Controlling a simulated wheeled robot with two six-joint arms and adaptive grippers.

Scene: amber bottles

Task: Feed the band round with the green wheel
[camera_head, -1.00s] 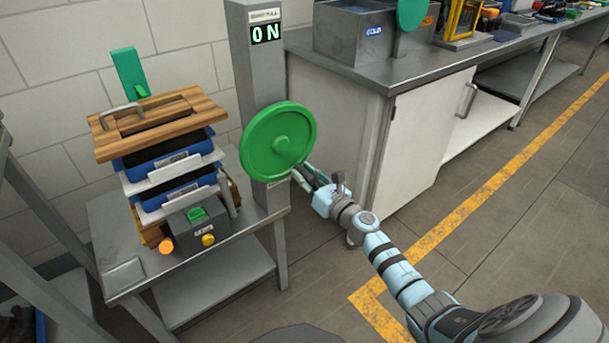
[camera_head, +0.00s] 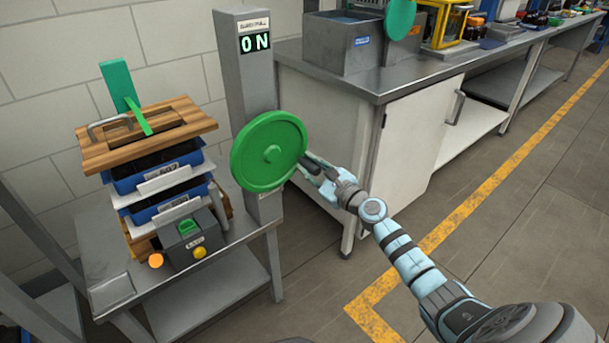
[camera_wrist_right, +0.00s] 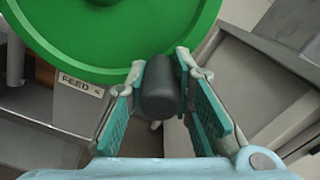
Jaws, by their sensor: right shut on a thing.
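The green wheel (camera_head: 268,151) stands on the front of a grey post (camera_head: 240,70). In the head view my right gripper (camera_head: 308,166) is at the wheel's right rim. In the right wrist view its two fingers (camera_wrist_right: 160,100) are shut on the wheel's dark handle (camera_wrist_right: 158,92), and the wheel (camera_wrist_right: 110,30) fills the top. The green band (camera_head: 138,114) slants down from a green upright (camera_head: 117,82) behind the stack, its end over the wooden lid (camera_head: 150,145). My left gripper is not in view.
The post's display (camera_head: 255,43) reads ON. Blue trays (camera_head: 160,175) are stacked under the lid on a grey table (camera_head: 110,288). A grey box (camera_head: 193,238) with a green switch stands in front. A cabinet bench (camera_head: 405,85) stands close at the right.

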